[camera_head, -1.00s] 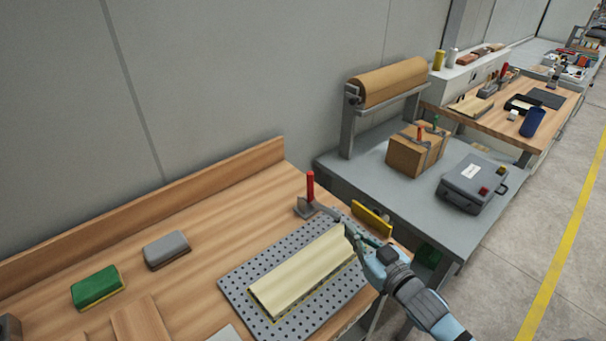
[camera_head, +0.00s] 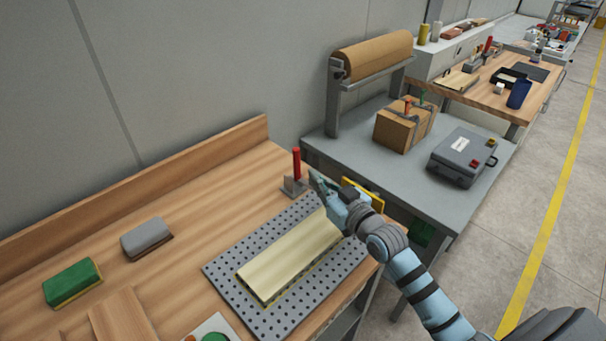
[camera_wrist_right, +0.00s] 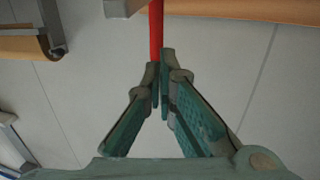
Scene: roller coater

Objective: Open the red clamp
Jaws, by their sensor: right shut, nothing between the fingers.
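The red clamp (camera_head: 297,164) stands at the far edge of the perforated grey plate (camera_head: 225,272), its red handle upright on a grey metal base. A pale wooden panel (camera_head: 285,262) lies on the plate. My right gripper (camera_head: 314,178) is just right of the handle, its fingers shut and empty. In the right wrist view the red handle (camera_wrist_right: 156,28) rises just beyond the closed fingertips (camera_wrist_right: 159,72). I cannot tell whether they touch it. The gripper and wrist hide the clamp's arm and the panel's far end. My left gripper is not in view.
A green sponge (camera_head: 73,282) and a grey block (camera_head: 147,238) lie on the left. A grey table (camera_head: 345,142) with a cardboard box (camera_head: 404,128) and a grey case (camera_head: 463,155) stands behind.

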